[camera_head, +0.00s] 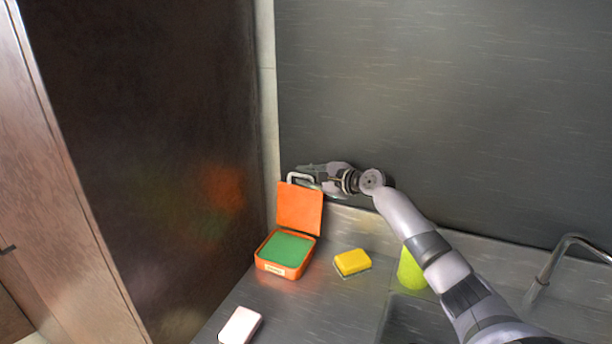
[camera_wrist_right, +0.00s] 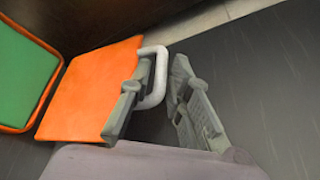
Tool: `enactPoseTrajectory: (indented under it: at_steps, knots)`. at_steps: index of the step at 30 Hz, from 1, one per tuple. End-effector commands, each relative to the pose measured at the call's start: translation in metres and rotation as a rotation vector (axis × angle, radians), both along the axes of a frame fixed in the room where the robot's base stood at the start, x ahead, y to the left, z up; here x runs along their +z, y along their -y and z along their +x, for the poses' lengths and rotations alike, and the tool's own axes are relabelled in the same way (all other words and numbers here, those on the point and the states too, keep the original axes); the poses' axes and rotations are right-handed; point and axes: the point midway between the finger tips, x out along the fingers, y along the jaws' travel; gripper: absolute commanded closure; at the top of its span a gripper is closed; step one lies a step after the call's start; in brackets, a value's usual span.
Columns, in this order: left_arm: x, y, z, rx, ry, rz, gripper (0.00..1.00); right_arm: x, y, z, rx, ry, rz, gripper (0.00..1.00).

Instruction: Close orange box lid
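The orange box (camera_head: 284,267) sits on the grey counter with its lid (camera_head: 299,208) standing open, roughly upright, hinged at the back. A green layer (camera_head: 286,249) fills the box; part of it shows in the right wrist view (camera_wrist_right: 22,80). A pale loop handle (camera_head: 301,177) is at the lid's top edge. My right gripper (camera_head: 312,174) is at this handle, behind the lid's top. In the wrist view its fingers (camera_wrist_right: 163,66) are apart, with the handle's outer bar (camera_wrist_right: 161,75) between them; contact cannot be told. My left gripper is not in view.
A yellow sponge (camera_head: 352,262) lies right of the box, and a lime-green cup-like object (camera_head: 411,270) stands beyond it, partly behind my arm. A white block (camera_head: 240,325) lies in front. A dark panel (camera_head: 150,150) rises at left, a grey wall (camera_head: 450,100) behind. A faucet (camera_head: 560,255) is at right.

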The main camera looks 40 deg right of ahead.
Motion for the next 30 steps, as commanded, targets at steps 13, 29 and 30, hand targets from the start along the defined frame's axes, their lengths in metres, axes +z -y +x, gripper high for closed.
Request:
enactPoseTrajectory:
  at_steps: [13, 29, 30]
  knots:
    - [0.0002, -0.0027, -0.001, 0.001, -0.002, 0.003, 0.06, -0.0011, -0.0006, 0.0022, 0.001, -0.001, 0.0, 0.9]
    - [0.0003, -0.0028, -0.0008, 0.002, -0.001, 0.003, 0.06, -0.0011, -0.0006, 0.0019, 0.001, -0.002, -0.001, 1.0]
    - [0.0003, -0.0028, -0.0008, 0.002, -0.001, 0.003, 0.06, -0.0011, -0.0006, 0.0019, 0.001, -0.002, -0.002, 1.0]
